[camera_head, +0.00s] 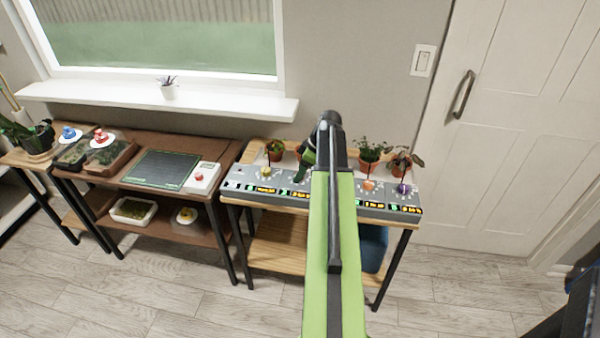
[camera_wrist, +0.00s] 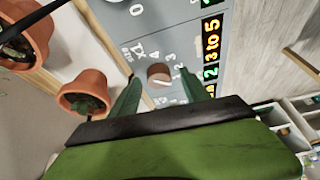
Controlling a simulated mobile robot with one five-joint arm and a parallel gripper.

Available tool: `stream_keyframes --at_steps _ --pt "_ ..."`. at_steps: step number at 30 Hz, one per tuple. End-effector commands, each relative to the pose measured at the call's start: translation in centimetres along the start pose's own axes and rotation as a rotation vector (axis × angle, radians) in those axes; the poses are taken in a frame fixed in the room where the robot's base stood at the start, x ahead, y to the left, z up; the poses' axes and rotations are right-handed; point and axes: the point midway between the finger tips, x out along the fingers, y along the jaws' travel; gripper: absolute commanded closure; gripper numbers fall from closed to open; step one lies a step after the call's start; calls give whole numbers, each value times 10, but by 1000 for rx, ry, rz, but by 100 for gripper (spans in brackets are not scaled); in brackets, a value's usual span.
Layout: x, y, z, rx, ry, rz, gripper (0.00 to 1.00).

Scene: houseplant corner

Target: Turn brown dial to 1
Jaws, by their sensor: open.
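The brown dial (camera_wrist: 159,75) shows in the wrist view on a grey panel (camera_wrist: 185,25), with a pale pointer mark on its face and white numerals around it. My gripper (camera_wrist: 161,86) is open, its two green fingers on either side of the dial. I cannot tell whether they touch it. In the head view my gripper (camera_head: 304,165) is over the long grey control panel (camera_head: 335,198), and the brown dial is hidden by my arm.
Yellow (camera_head: 264,172), orange (camera_head: 369,184) and purple (camera_head: 403,188) dials share the panel. Potted plants (camera_head: 369,153) stand behind it; two terracotta pots (camera_wrist: 84,93) are close to my gripper in the wrist view. A brown table (camera_head: 190,150) stands left.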

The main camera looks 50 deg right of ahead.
Motion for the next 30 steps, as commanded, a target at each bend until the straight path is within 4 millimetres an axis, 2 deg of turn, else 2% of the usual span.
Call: stream_keyframes --at_steps 18,24,30 --pt "-146 -1 -3 1 0 0 46" --pt "-169 -1 -1 0 0 -1 46" --pt "-172 -1 1 -1 0 -1 46"
